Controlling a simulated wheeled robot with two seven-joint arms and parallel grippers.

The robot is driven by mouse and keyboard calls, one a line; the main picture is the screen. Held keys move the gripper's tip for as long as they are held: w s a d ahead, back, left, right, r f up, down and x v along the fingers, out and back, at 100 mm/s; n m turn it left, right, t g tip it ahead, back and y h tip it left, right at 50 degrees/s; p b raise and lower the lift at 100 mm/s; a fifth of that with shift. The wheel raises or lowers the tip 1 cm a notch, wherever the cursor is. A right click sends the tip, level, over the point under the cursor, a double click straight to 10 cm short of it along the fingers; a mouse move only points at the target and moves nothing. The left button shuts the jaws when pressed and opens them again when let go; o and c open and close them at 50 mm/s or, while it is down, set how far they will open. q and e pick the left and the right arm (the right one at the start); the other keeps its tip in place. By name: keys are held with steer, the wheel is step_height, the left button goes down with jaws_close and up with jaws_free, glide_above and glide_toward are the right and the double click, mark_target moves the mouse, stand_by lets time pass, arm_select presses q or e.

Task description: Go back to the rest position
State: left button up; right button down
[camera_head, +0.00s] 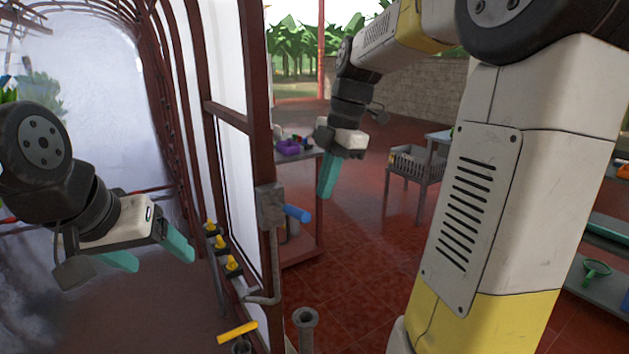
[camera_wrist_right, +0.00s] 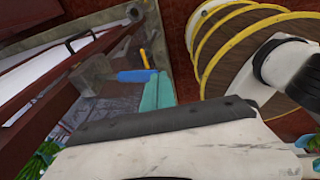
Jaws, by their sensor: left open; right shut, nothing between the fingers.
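My left gripper (camera_head: 166,256) is at the left of the head view, its two teal fingers spread apart with nothing between them. My right gripper (camera_head: 327,178) hangs near the middle, beyond the red door frame, with its teal fingers together and pointing down. In the right wrist view the fingers (camera_wrist_right: 158,92) are also together and empty. A blue handle (camera_head: 297,213) on the frame's metal fitting lies below and left of the right gripper, apart from it in the head view. The blue handle also shows in the wrist view (camera_wrist_right: 137,75), beside the fingers.
The red frame (camera_head: 260,110) stands between my two grippers. Yellow-topped fittings (camera_head: 232,264) and a yellow handle (camera_head: 237,333) are low beside it. A grey crate (camera_head: 416,161) stands behind, right of a table with a purple item (camera_head: 290,147). Red tiled floor (camera_head: 362,250) is open between.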

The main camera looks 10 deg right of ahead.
steer(key=shift+s+d+r, duration=0.1)
steer(key=shift+d+r, duration=0.05)
steer(key=shift+r, duration=0.35)
steer(key=s+a+f+m+t, duration=0.1)
steer(key=s+m+t, duration=0.1)
steer(key=s+m, duration=0.5)
steer(key=s+a+f+m+t, duration=0.1)
steer(key=s+m, duration=0.6)
steer(key=m, duration=0.7)
steer(key=shift+f+m+t+h, duration=0.3)
steer(key=shift+f+t, duration=0.5)
steer(key=shift+t, duration=0.4)
